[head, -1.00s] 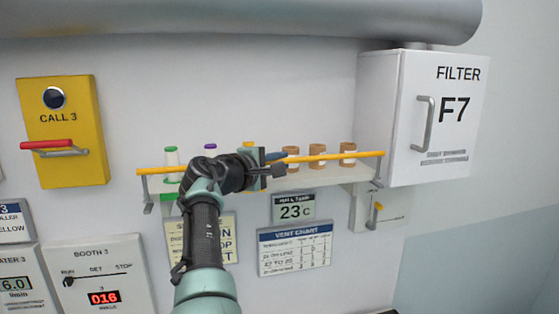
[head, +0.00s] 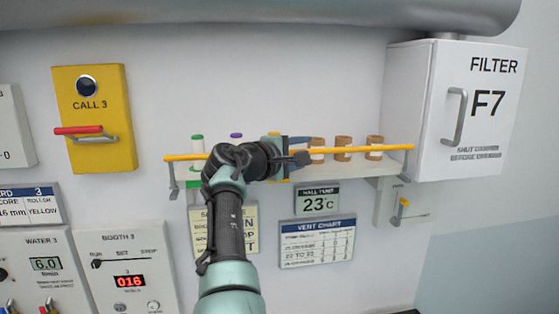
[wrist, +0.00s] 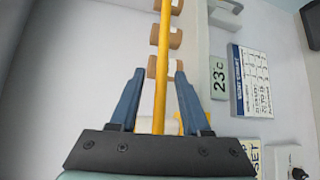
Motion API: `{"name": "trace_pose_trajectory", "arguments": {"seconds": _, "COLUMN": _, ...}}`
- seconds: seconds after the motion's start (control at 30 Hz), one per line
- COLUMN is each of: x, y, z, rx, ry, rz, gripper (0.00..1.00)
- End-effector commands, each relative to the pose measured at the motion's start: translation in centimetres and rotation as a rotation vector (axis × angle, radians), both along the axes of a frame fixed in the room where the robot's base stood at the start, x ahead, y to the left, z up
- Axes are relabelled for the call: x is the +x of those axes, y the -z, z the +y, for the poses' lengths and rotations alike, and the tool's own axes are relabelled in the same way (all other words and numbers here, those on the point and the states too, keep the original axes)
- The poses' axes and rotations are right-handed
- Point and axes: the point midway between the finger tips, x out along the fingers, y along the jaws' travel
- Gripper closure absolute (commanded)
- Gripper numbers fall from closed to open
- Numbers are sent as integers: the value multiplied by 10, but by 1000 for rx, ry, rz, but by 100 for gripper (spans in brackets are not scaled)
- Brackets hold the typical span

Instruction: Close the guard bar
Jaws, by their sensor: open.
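The guard bar (head: 365,150) is a thin yellow bar running across the front of a shelf, a little above its surface, with a grey bracket at each end. My gripper (head: 298,150) is at the middle of the bar in the head view and hides part of it. In the wrist view the open blue fingers (wrist: 158,95) stand one on each side of the yellow bar (wrist: 161,60), with visible gaps. I cannot tell whether anything touches the bar lower down.
Brown-capped jars (head: 343,147) and a green-capped bottle (head: 197,143) stand on the shelf (head: 375,170) behind the bar. A white filter cabinet (head: 440,140) is to the right, a yellow call box (head: 95,120) to the left. A large pipe (head: 250,15) runs above.

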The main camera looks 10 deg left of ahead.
Motion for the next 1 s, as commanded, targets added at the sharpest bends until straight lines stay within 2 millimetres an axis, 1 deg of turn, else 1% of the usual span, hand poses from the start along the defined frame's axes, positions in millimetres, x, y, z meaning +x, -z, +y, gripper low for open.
{"name": "trace_pose_trajectory", "arguments": {"seconds": 0.03, "x": -3, "y": 4, "z": 2, "rx": 2, "ry": -1, "rz": -2, "gripper": 53}}
{"name": "trace_pose_trajectory", "arguments": {"seconds": 0.17, "x": -13, "y": 4, "z": 6, "rx": 4, "ry": -3, "rz": -2, "gripper": 53}}
{"name": "trace_pose_trajectory", "arguments": {"seconds": 0.37, "x": -34, "y": 0, "z": 16, "rx": 3, "ry": -4, "rz": -2, "gripper": 53}}
{"name": "trace_pose_trajectory", "arguments": {"seconds": 0.8, "x": -95, "y": -10, "z": 46, "rx": 1, "ry": -5, "rz": -2, "gripper": 53}}
{"name": "trace_pose_trajectory", "arguments": {"seconds": 0.9, "x": -104, "y": -13, "z": 49, "rx": 1, "ry": -3, "rz": -1, "gripper": 53}}
{"name": "trace_pose_trajectory", "arguments": {"seconds": 1.0, "x": -108, "y": -15, "z": 51, "rx": 1, "ry": -3, "rz": 0, "gripper": 53}}
